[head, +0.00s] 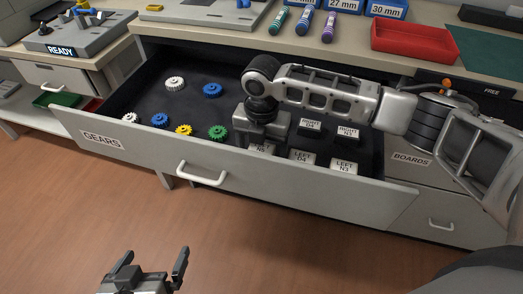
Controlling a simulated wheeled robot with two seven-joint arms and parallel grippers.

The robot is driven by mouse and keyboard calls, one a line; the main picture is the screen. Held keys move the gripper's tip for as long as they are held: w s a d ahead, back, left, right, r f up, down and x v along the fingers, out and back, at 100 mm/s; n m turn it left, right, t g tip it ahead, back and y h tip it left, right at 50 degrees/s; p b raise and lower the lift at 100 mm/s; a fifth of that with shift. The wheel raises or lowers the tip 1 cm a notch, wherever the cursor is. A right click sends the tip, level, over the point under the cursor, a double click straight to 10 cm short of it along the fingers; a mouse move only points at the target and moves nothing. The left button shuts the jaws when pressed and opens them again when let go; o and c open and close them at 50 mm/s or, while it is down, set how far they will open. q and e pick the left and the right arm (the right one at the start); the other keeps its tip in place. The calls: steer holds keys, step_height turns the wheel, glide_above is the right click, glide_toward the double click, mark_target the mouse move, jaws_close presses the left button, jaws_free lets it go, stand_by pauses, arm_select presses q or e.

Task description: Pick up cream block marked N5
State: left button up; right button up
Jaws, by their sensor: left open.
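A block with a pale label (262,149) that appears to read N5 sits in the open drawer, in the front row at the left end of the labelled blocks. Its upper part is hidden by my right gripper (261,134), which points down right over it. Whether its fingers touch or hold the block cannot be seen. My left gripper (154,256) is open and empty, low in front of the drawer, over the floor and well apart from the blocks.
Labelled blocks LEFT D4 (301,158), LEFT N3 (345,167), RIGHT D4 (310,125) and RIGHT N3 (348,132) stand close by. Several gears, including a green one (217,132), lie left. The GEARS drawer front (240,178) forms a wall. A red tray (412,42) is on the counter.

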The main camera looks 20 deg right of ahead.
steer(key=c, duration=1.1)
steer(key=shift+o, duration=0.2)
steer(key=shift+r, duration=0.15)
